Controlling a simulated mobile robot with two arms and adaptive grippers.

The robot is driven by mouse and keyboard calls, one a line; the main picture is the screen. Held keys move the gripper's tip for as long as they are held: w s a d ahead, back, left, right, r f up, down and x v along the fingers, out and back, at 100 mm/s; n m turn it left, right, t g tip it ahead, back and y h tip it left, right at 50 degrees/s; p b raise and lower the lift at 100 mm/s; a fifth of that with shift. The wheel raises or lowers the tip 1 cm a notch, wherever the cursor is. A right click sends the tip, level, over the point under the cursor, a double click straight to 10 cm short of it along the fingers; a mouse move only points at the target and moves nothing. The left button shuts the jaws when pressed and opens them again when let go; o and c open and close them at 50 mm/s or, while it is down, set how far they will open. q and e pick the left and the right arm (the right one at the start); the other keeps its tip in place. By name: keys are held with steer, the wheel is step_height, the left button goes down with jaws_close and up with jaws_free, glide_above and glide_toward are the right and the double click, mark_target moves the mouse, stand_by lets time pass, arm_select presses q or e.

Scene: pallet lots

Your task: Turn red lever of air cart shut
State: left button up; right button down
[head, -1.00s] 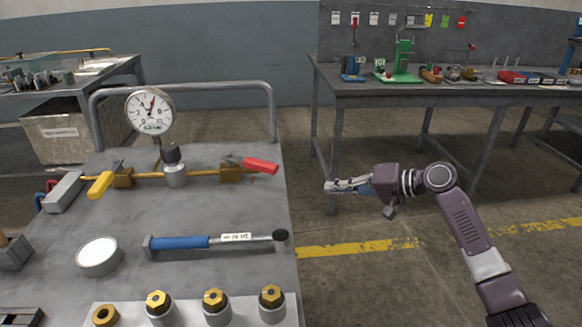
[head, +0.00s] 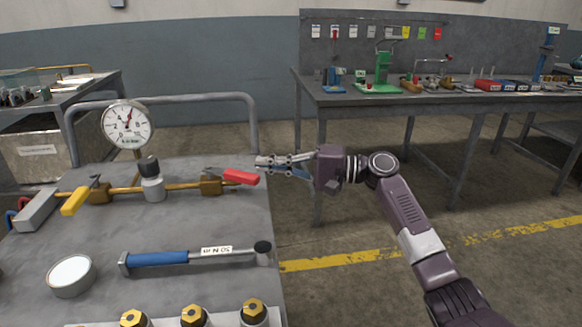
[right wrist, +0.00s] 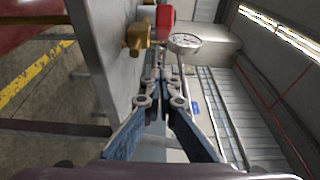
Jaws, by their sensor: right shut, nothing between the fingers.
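The air cart (head: 215,225) is a grey-topped cart at the left of the head view. A brass pipe runs across it with a brass valve (head: 210,187) near the right edge. The red lever (head: 240,177) points right from this valve, roughly in line with the pipe. My right gripper (head: 262,162) is shut and empty, its fingertips just above the lever's outer end in the picture; I cannot tell whether they touch. In the right wrist view, the red lever (right wrist: 165,18) shows beyond the fingertips (right wrist: 158,72). My left gripper is out of view.
On the cart are a gauge (head: 127,125), a yellow lever (head: 75,201), a blue-handled torque wrench (head: 160,259) and a round white-faced disc (head: 70,275). A grey rail (head: 175,97) rises behind. A workbench (head: 400,98) stands back right. Floor right of the cart is clear.

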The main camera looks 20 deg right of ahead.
mark_target(230, 177)
steer(key=shift+s+a, duration=0.6)
steer(key=shift+s, duration=0.2)
steer(key=shift+s+a, duration=0.6)
steer(key=shift+s, duration=0.15)
